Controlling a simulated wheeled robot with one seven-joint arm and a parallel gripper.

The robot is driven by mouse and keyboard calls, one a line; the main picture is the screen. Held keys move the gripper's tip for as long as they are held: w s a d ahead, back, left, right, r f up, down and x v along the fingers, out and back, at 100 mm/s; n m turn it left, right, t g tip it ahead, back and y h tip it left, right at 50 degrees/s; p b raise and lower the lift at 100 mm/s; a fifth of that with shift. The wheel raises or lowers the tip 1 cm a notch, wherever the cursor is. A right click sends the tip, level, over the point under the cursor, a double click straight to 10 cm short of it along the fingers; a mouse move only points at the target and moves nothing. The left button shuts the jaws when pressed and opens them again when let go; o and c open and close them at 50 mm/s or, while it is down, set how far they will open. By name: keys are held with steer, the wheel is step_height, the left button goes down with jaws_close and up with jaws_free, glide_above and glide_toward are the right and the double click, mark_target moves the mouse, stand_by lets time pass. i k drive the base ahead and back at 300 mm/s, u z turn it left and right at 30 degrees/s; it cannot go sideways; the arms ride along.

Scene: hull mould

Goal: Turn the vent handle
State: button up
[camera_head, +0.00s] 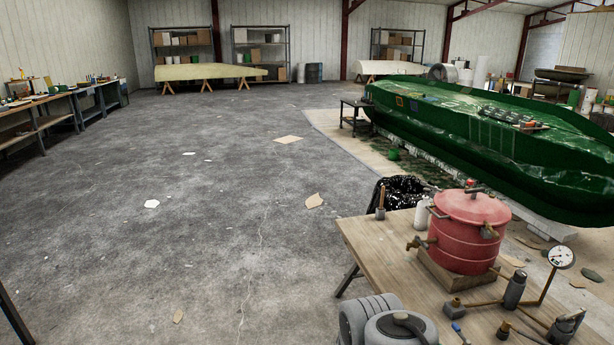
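A red pot (467,235) with a lid stands on a wooden block (450,277) on the wooden table at the lower right. A brass valve-like fitting (420,244) sticks out from its left side. Another small fitting (488,231) shows at its right front, and a dark piece (474,189) sits on top of the lid. I cannot tell which of these is the vent handle. A round pressure gauge (561,257) stands on a brass pipe to the right of the pot. My gripper is not in view.
The wooden table (375,246) also holds metal cylinders (514,290) and small tools. A black bag-lined bin (404,190) stands behind it. A large green hull (470,140) lies beyond. The concrete floor at left is mostly open, with scattered scraps.

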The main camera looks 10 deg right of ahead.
mark_target(474, 192)
steer(key=z, duration=0.6)
steer(key=i, duration=2.45)
steer(key=z, duration=0.7)
